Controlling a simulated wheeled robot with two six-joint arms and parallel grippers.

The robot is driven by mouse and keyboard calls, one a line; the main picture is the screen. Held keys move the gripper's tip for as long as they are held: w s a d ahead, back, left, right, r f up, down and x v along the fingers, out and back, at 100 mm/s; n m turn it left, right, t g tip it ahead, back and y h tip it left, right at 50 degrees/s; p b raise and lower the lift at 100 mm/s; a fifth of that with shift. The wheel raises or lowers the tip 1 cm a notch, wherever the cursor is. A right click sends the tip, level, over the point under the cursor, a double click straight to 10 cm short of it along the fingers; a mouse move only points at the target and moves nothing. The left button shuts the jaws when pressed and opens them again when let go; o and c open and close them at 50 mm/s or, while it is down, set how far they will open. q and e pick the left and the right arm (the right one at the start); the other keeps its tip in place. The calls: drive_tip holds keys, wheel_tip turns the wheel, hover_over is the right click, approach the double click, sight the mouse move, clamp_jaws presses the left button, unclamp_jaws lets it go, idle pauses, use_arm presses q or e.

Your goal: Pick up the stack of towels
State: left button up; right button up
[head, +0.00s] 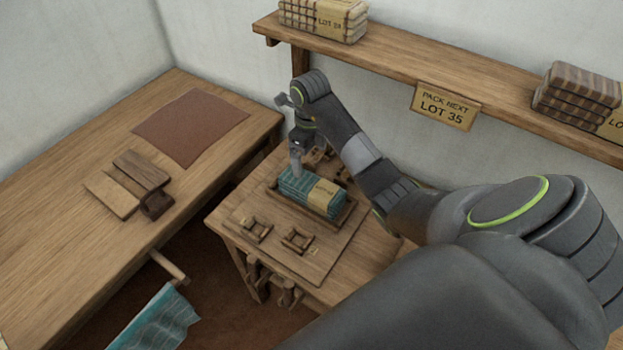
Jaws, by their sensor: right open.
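The stack of towels (299,187) is teal with pale stripes and has a tan paper band around it. It lies in a shallow wooden tray (338,222) on a small wooden table. My right gripper (296,172) points down at the left end of the stack, its fingers at or just above the top towel. It is open, though its fingers are small here and I cannot tell whether they touch the towels. My left gripper is not in view.
Small wooden blocks (296,240) sit at the table's front. A wall shelf (390,62) behind holds other towel stacks (322,18) and a "PACK NEXT LOT 35" sign (443,106). A long bench (60,220) at left carries a brown mat (190,127) and wooden pieces (140,172).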

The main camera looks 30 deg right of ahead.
sight(312, 184)
wheel_tip(312, 184, down, 2)
drive_tip(key=shift+s+f+b, duration=0.1)
drive_tip(key=shift+f+b, duration=0.15)
drive_tip(key=shift+b, duration=0.65)
wheel_tip(312, 184, down, 4)
drive_tip(key=b, duration=0.3)
drive_tip(key=shift+r, duration=0.25)
drive_tip(key=shift+s+f+b, duration=0.15)
drive_tip(key=shift+f+b, duration=0.6)
drive_tip(key=shift+b, duration=0.05)
drive_tip(key=shift+s+a+f, duration=0.1)
drive_tip(key=shift+s+f, duration=0.05)
drive_tip(key=shift+f, duration=0.15)
wheel_tip(312, 184, down, 2)
drive_tip(key=shift+f+p, duration=0.2)
drive_tip(key=shift+p, duration=0.35)
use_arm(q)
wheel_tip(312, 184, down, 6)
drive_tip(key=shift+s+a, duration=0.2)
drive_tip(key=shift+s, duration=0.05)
use_arm(e)
drive_tip(key=shift+f, duration=0.35)
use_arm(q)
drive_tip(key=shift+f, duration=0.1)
use_arm(e)
drive_tip(key=c, duration=1.1)
